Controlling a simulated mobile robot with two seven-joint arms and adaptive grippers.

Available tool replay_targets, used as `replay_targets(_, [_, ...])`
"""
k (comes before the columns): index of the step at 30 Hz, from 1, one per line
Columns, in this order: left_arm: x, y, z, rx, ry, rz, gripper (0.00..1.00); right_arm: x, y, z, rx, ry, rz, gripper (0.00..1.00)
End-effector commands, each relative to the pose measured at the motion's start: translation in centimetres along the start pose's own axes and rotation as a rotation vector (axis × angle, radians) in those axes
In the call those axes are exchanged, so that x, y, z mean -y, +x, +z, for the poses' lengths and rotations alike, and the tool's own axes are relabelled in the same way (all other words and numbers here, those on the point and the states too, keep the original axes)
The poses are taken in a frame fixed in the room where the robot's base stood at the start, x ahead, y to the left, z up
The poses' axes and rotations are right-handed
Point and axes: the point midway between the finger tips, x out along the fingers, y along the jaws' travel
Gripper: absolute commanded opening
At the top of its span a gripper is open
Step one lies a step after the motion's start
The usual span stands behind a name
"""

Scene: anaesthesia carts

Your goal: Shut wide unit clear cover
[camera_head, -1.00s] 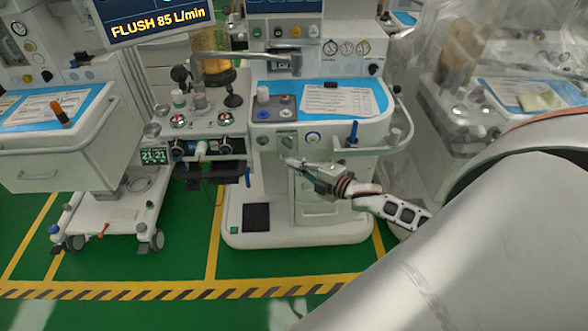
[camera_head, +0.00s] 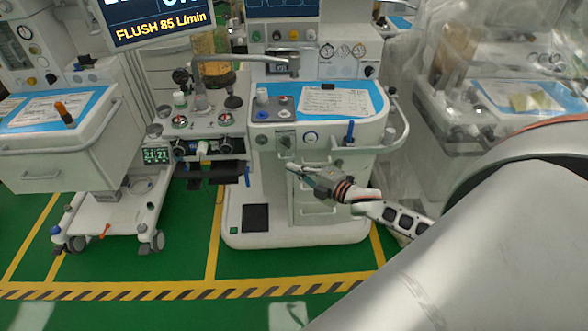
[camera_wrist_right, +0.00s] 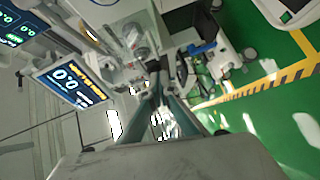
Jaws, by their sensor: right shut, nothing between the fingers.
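A wide anaesthesia unit (camera_head: 330,135) stands in the middle of the head view, with a blue-topped work surface, a front panel with knobs and drawers below. I cannot make out a clear cover on it with certainty. A machine under transparent sheeting (camera_head: 440,75) stands to the right. My right gripper (camera_head: 290,166) is shut and empty in front of the unit's drawers, just below the front panel. In the right wrist view its fingers (camera_wrist_right: 155,88) come together before blurred machine parts. Contact cannot be told. My left gripper is not in view.
A white cart (camera_head: 70,140) with a drawer and a blue top stands at the left. A grey jointed arm (camera_head: 265,58) reaches over the unit's left side. A screen (camera_head: 155,20) hangs at the upper left. The green floor (camera_head: 120,275) in front is clear.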

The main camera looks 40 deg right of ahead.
Motion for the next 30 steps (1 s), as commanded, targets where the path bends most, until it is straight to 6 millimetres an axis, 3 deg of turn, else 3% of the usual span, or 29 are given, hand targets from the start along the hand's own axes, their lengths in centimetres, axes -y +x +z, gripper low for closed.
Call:
replay_targets(2, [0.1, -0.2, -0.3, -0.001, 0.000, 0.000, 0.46, -0.4, 0.0, -0.1, -0.001, 0.000, 0.001, 0.00])
replay_targets(12, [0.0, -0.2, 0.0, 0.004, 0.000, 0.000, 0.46, -0.1, -6.3, -0.1, -0.001, 0.002, -0.003, 0.00])
replay_targets(18, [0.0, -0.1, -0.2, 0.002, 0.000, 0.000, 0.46, -0.2, -8.8, -0.1, -0.002, 0.001, -0.001, 0.00])
replay_targets(30, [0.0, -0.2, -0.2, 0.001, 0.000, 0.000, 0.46, -0.4, -10.0, 0.0, -0.002, 0.000, 0.000, 0.00])
